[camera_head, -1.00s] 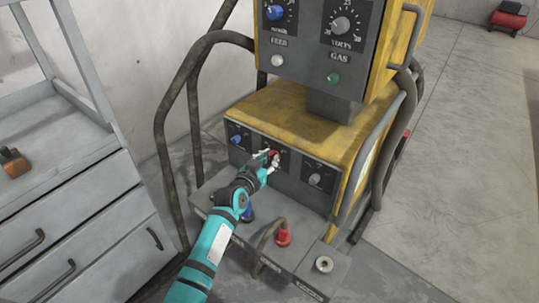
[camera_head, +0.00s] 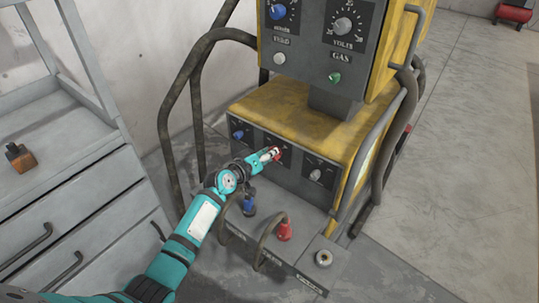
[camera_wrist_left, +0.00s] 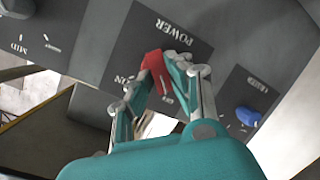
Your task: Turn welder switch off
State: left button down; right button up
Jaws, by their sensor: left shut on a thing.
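The welder (camera_head: 300,115) is a yellow and grey machine with dark control panels. Its red power switch (camera_wrist_left: 155,66) sits in the middle of the lower front panel, under a POWER label with ON and OFF marks. My left gripper (camera_head: 275,153) is at this switch, and its fingers (camera_wrist_left: 172,78) are shut on the red handle in the left wrist view. The fingers hide part of the handle, and I cannot tell for sure which mark it points to. My right gripper is not in view.
A blue knob (camera_head: 239,135) and a grey knob (camera_head: 315,174) flank the switch. Blue and red cable plugs (camera_head: 284,231) stand on the ledge below. Curved dark tubes (camera_head: 167,110) frame the machine. A grey drawer cabinet (camera_head: 75,190) stands at left. Open floor lies at right.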

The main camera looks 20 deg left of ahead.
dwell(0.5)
pick_arm(q)
jog(key=c, duration=1.2)
grip_release()
jog(key=shift+c, duration=0.2)
jog(key=v, duration=1.2)
jog(key=shift+a, duration=0.1)
